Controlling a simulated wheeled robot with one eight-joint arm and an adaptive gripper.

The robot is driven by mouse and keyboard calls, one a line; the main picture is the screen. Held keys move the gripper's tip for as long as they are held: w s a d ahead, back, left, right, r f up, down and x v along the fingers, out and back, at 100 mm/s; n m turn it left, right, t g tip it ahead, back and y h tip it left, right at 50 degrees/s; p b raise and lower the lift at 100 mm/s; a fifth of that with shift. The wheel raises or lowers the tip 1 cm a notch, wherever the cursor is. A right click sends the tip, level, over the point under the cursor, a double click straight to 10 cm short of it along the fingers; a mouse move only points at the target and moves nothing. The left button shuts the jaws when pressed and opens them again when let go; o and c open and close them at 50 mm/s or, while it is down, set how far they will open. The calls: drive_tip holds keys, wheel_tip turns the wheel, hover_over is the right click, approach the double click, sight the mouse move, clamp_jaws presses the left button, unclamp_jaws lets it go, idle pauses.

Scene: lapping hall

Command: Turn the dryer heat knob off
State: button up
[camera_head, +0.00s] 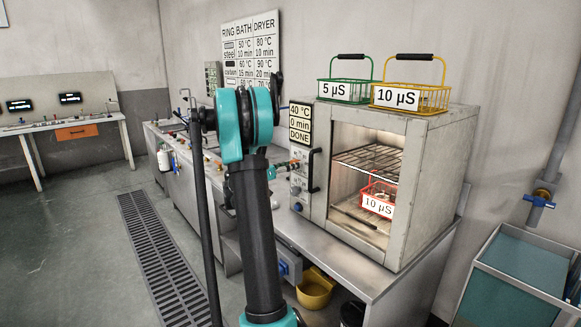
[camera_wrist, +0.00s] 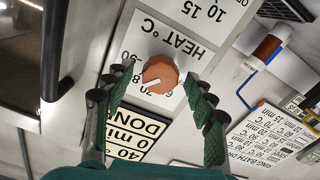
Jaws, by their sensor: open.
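The dryer (camera_head: 417,171) stands on a steel bench, with its controls on the left front strip. In the wrist view, the heat knob (camera_wrist: 160,75) is an orange-brown, faceted knob on a white, upside-down "HEAT °C" label (camera_wrist: 176,36). Its white pointer mark points to the lower left of the picture; the number it meets is not clear. My gripper (camera_wrist: 156,78) is open, with one green-padded finger on each side of the knob. Small gaps show between pads and knob. In the head view, my arm hides most of my gripper and the knob is too small to tell.
The dryer sign (camera_head: 300,123) reads 40 °C, 0 min, DONE. A dark door handle (camera_head: 314,170) stands close to the controls. A red basket (camera_head: 377,198) is inside the dryer; a green basket (camera_head: 345,91) and a yellow basket (camera_head: 409,97) stand on top.

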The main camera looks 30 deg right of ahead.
drive_tip(key=c, duration=1.2)
drive_tip(key=shift+o, duration=0.2)
drive_tip(key=shift+n, duration=0.5)
drive_tip(key=shift+f+n, duration=0.15)
drive_tip(key=shift+n, duration=5.6)
drive_tip(key=shift+f+n, duration=0.1)
drive_tip(key=shift+n, duration=5.65)
drive_tip(key=o, duration=1.2)
drive_tip(key=shift+c, duration=0.2)
